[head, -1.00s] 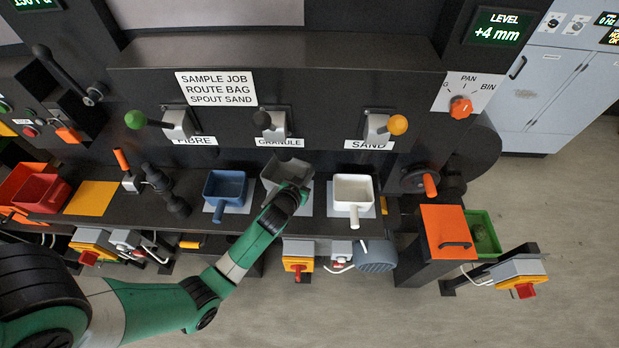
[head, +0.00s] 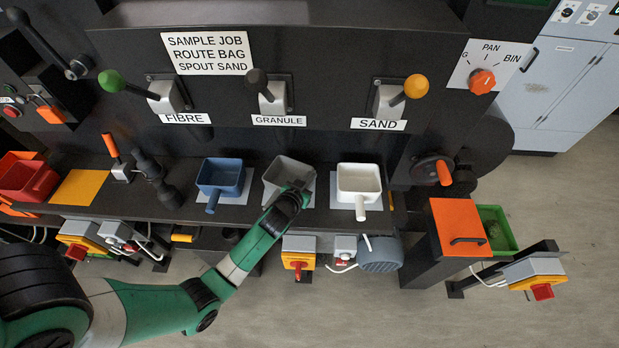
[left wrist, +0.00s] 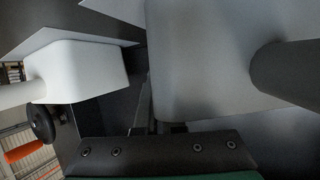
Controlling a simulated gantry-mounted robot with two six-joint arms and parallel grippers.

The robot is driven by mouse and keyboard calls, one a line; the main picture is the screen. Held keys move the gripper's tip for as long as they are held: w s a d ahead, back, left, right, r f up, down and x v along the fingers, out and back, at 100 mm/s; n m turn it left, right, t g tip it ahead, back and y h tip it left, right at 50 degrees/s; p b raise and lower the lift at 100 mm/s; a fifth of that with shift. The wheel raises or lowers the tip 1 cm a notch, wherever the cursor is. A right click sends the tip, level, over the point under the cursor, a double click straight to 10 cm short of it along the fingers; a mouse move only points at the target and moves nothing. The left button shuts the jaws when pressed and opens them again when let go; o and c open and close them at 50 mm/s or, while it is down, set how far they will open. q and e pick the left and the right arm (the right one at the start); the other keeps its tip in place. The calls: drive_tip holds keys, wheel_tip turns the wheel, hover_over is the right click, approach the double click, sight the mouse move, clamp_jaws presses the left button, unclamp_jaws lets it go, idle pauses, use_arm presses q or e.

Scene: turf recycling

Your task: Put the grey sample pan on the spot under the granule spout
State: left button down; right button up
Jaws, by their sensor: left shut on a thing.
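The grey sample pan (head: 287,176) is at the granule station, below the lever labelled GRANULE (head: 278,120). A sliver of pale pad (head: 309,196) shows at its right; the pan and my gripper hide the rest of the spot. I cannot tell whether the pan rests flat on it. My left gripper (head: 294,197) is shut at the near side of the pan, on its handle, which is mostly hidden in the head view. The pan looms close in the left wrist view (left wrist: 205,70), its handle at the right. My right gripper is not in view.
A blue pan (head: 221,177) stands on a pad to the left, and a white pan (head: 358,181) on one to the right, both close by. The white pan also shows in the left wrist view (left wrist: 88,72). The dark shelf's front edge (head: 150,212) runs below.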

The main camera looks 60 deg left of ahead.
use_arm(q)
drive_tip(key=shift+f+b, duration=0.3)
idle(0.4)
drive_tip(key=c, duration=0.6)
unclamp_jaws()
drive_tip(key=shift+s+d+r, duration=0.15)
drive_tip(key=p+v, duration=0.2)
drive_tip(key=v, duration=0.9)
drive_tip(key=shift+d, duration=0.1)
